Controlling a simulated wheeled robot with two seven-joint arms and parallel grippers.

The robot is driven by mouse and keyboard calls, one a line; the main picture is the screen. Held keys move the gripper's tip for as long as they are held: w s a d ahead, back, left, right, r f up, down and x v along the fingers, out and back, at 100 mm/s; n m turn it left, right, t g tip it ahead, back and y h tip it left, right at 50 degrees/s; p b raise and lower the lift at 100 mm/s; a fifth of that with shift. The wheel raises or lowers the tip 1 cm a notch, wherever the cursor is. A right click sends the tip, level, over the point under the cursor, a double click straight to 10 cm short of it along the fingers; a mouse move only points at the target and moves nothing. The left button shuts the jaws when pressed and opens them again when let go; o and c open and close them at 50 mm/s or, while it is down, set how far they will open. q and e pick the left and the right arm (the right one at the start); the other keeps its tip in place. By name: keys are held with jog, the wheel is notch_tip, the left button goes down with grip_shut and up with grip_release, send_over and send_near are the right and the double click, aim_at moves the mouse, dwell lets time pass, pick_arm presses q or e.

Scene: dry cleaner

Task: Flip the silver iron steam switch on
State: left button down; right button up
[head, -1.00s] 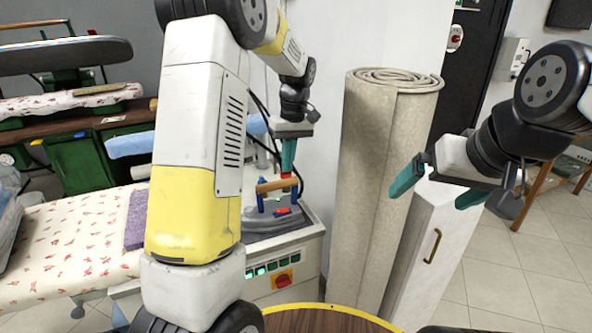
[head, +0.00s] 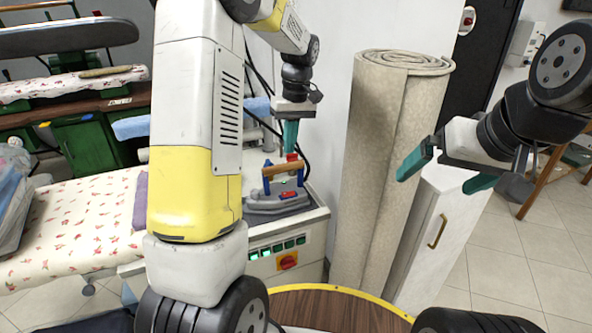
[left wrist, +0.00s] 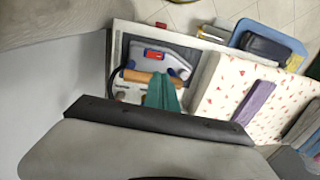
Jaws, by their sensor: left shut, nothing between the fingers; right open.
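The silver iron (head: 272,207) rests on the ironing unit, with a wooden handle (head: 287,170) on blue supports. A red switch on a blue base (head: 289,195) sits on its body; in the left wrist view the switch (left wrist: 153,53) lies beyond the handle (left wrist: 150,78). Whether the switch is on or off is too small to tell. My left gripper (head: 291,153) is shut and empty, pointing down just above or behind the handle; contact cannot be told. It also shows in the left wrist view (left wrist: 162,80). My right gripper (head: 437,184) is open and empty, off to the right.
Green buttons and a red knob (head: 288,260) are on the unit's front. A floral ironing board (head: 85,215) lies left. A rolled carpet (head: 390,170) and white cabinet (head: 425,240) stand right. A dark hose hangs behind the iron. Tiled floor is open at far right.

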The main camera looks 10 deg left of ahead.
aim_at(284, 193)
pick_arm(q)
jog(key=f, duration=0.4)
jog(key=a+f, duration=0.1)
jog(key=f, duration=0.4)
jog(key=s+f, duration=0.1)
jog(key=f, duration=0.4)
jog(key=shift+a, duration=0.2)
jog(key=shift+f, duration=0.2)
jog(key=shift+w+d+r, duration=0.15)
jog(key=shift+w+d, duration=0.3)
jog(key=shift+d, duration=0.25)
jog(key=shift+a+r, duration=0.1)
jog(key=shift+r, duration=0.1)
